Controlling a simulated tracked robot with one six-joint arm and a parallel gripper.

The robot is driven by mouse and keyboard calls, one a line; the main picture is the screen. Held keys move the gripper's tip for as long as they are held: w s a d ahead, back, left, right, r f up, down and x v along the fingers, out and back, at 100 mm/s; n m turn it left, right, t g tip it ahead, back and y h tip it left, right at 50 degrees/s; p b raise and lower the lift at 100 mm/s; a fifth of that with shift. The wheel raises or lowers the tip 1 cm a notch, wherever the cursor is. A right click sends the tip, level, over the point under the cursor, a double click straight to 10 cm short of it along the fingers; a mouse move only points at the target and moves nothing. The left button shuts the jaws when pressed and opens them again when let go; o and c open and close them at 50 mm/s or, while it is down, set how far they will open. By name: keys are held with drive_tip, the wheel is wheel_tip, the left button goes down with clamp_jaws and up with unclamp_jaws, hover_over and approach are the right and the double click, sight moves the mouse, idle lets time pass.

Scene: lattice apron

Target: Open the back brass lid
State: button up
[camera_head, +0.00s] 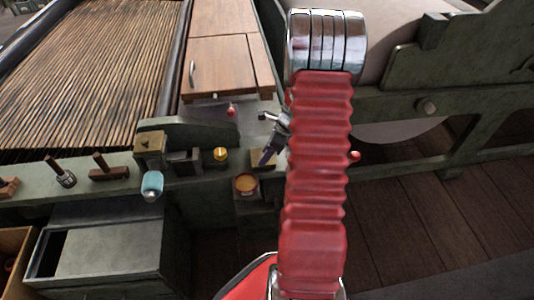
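My gripper (267,140) is a dark shape at the left of my red arm, above the green bench edge. It is small and partly hidden by the arm, so I cannot tell whether it is open. A square brass-coloured piece (258,165) lies just below its lower tip, partly covered by the gripper; I cannot tell if they touch. A brass-topped box (150,146) with a dark spot on top stands farther left, apart from the gripper. I cannot tell which of these is the back brass lid, or whether either lid is raised.
A yellow-topped knob (221,155), an orange-filled cup (246,184) and a blue-capped piece (152,184) crowd the bench near the gripper. A wooden panel (218,66) and slatted bed (95,65) lie behind. A green box (100,250) stands front left; wooden floor (430,215) is clear at right.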

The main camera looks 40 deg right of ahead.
drive_tip(key=shift+f, duration=0.1)
drive_tip(key=shift+c, duration=0.4)
clamp_jaws()
drive_tip(key=shift+d, duration=0.3)
drive_tip(key=shift+a, duration=0.2)
